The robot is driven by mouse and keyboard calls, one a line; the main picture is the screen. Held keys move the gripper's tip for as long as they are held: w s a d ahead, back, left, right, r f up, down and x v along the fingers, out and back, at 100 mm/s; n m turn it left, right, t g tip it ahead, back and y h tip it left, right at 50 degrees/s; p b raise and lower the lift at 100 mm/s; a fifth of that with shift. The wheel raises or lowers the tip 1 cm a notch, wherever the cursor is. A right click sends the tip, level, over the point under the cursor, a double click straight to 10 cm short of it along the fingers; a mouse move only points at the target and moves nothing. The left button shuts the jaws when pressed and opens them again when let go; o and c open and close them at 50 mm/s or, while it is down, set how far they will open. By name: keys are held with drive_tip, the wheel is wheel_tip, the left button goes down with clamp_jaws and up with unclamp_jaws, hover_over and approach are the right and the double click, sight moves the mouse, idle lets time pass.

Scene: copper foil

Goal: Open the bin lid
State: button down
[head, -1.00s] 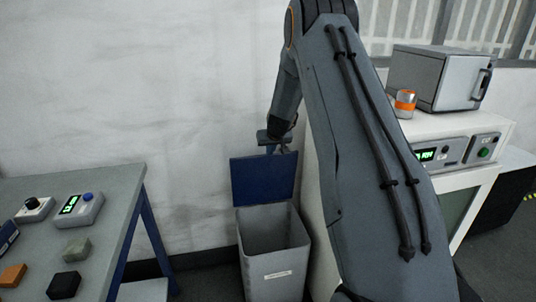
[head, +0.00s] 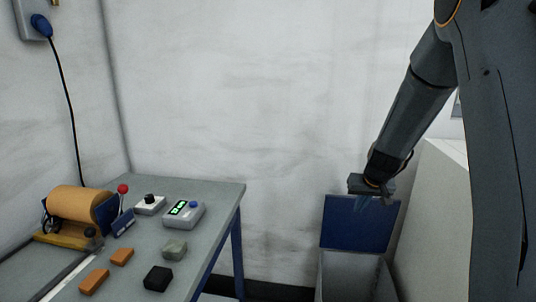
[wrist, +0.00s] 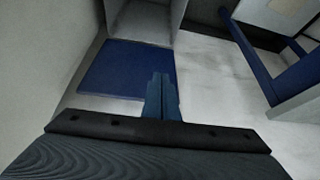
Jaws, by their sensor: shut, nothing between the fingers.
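The grey bin (head: 345,277) stands on the floor against the wall, to the right of the table. Its blue lid (head: 358,226) is raised upright at the back of the bin, and the bin's mouth is uncovered. The lid also shows in the wrist view (wrist: 122,68), with part of the bin (wrist: 146,20) above it. My gripper (wrist: 163,98) is shut and empty, its blue fingers together in front of the lid's edge in that view. In the head view my gripper (head: 372,192) is at the lid's top edge; I cannot tell whether they touch.
A grey table (head: 226,199) on the left holds a copper-coloured roll (head: 80,203), small devices and several blocks. A white cabinet (head: 435,215) stands close on the bin's right. Bare wall lies between table and bin.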

drive_tip(key=s+a+g, duration=0.1)
drive_tip(key=s+a, duration=0.4)
drive_tip(key=s, duration=0.3)
drive_tip(key=s+a+r+n+g, duration=0.1)
drive_tip(key=s+a, duration=0.3)
drive_tip(key=s, duration=0.4)
drive_tip(key=shift+s+a+g+y, duration=0.2)
drive_tip(key=shift+a+g+y, duration=0.1)
drive_tip(key=shift+a, duration=0.05)
drive_tip(key=c, duration=2.3)
unclamp_jaws()
drive_tip(key=s+a, duration=0.1)
drive_tip(key=s, duration=0.4)
drive_tip(key=s+a+g, duration=0.1)
drive_tip(key=s, duration=0.5)
drive_tip(key=s+a+g, duration=0.1)
drive_tip(key=s, duration=0.4)
drive_tip(key=shift+s+a+f+n, duration=0.15)
drive_tip(key=shift+a+f+n, duration=0.1)
drive_tip(key=shift+n, duration=0.15)
drive_tip(key=shift+o, duration=0.9)
drive_tip(key=shift+s+g, duration=0.3)
